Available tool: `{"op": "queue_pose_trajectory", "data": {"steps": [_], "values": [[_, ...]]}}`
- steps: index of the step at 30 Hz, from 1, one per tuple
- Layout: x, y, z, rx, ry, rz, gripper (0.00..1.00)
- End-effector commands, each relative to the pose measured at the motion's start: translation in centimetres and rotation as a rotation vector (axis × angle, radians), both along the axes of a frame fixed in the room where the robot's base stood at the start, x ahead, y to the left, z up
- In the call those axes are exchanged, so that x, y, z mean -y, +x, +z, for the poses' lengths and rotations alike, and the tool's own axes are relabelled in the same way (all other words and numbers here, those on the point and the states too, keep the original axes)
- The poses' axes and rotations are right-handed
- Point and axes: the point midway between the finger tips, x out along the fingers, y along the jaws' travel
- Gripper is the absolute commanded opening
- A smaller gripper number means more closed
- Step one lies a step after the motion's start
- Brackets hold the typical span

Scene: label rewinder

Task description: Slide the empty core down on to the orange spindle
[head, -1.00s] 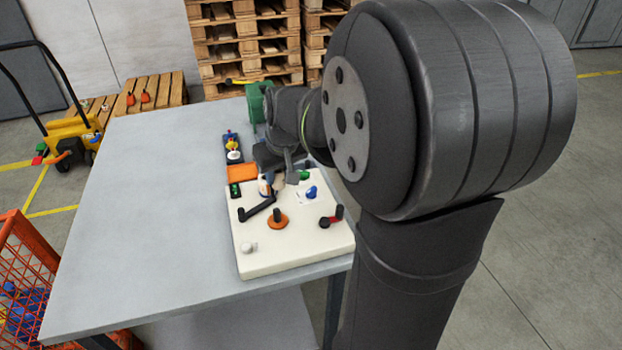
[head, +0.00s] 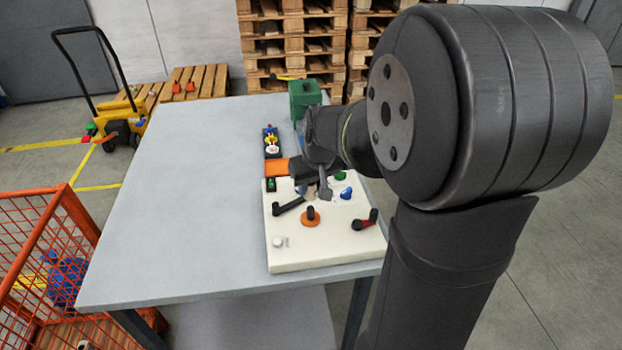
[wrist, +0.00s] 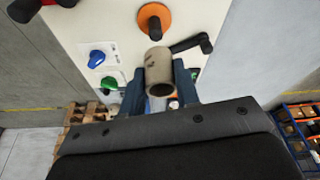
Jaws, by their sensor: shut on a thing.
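The empty core (wrist: 159,68), a short tan cardboard tube, is held between the blue-grey fingers of my gripper (wrist: 160,80). The gripper is shut on it. In the wrist view I see into the core's open end. The orange spindle (wrist: 154,18), an orange disc with a dark post, stands on the cream panel just beyond the core. In the head view the spindle (head: 310,219) stands clear and bare in the middle of the panel, and my gripper (head: 315,190) is just behind it. The core is small and partly hidden there.
On the cream panel (head: 350,250) are a black crank arm (head: 289,206), a red-and-black crank (head: 365,220), a blue knob (head: 346,193), a green knob (head: 340,176) and a white knob (head: 279,242). An orange tray (head: 276,169) lies behind. The table's left side (head: 180,220) is clear.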

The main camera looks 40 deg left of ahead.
Motion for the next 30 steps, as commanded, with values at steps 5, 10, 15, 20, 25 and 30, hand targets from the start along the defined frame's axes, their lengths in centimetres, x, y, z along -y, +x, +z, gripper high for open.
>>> {"op": "queue_pose_trajectory", "data": {"steps": [5,10,15,20,25,30], "values": [[0.0,0.0,-1.1,-0.002,-0.001,0.000,0.18],[0.0,0.0,-2.2,-0.002,-0.001,0.000,0.18],[0.0,0.0,-3.2,-0.002,-0.001,0.001,0.18],[0.0,0.0,-4.1,-0.001,-0.002,0.001,0.18],[0.0,0.0,-5.2,-0.001,-0.002,0.001,0.18],[0.0,0.0,-6.2,-0.001,-0.001,0.000,0.18]]}}
